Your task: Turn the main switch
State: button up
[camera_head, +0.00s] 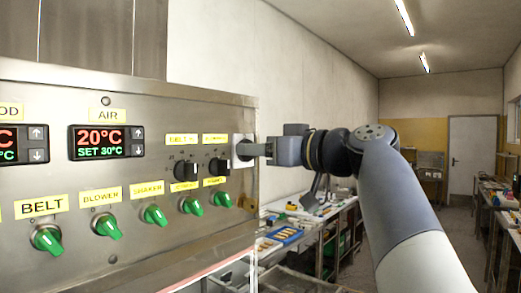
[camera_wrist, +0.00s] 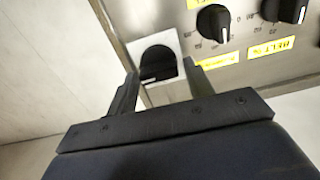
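The main switch is probably the black knob on a white square plate (camera_wrist: 146,47) at the right end of the steel control panel. In the head view the white plate (camera_head: 236,142) is partly hidden behind my gripper (camera_head: 251,150). In the wrist view my gripper (camera_wrist: 160,72) is open. One finger is on each side of the black knob (camera_wrist: 157,63), with gaps visible between knob and fingers. I cannot tell whether either finger touches the knob or how deep the fingertips reach.
The steel panel (camera_head: 150,104) carries two black dials (camera_head: 186,170) just left of the plate. Several green knobs (camera_head: 108,226) line its lower part, below a temperature display (camera_head: 106,142). Benches with items (camera_head: 310,215) stand behind.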

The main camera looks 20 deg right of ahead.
jog(key=shift+o, duration=1)
jog(key=shift+s, duration=0.1)
jog(key=b+v, duration=0.3)
jog(key=v, duration=0.7)
jog(key=shift+s+d, duration=0.25)
jog(key=shift+w, duration=0.1)
jog(key=p+x, duration=0.3)
jog(key=x, duration=0.7)
jog(key=shift+w+a, duration=0.25)
jog(key=shift+w, duration=0.05)
jog(key=shift+s, duration=0.1)
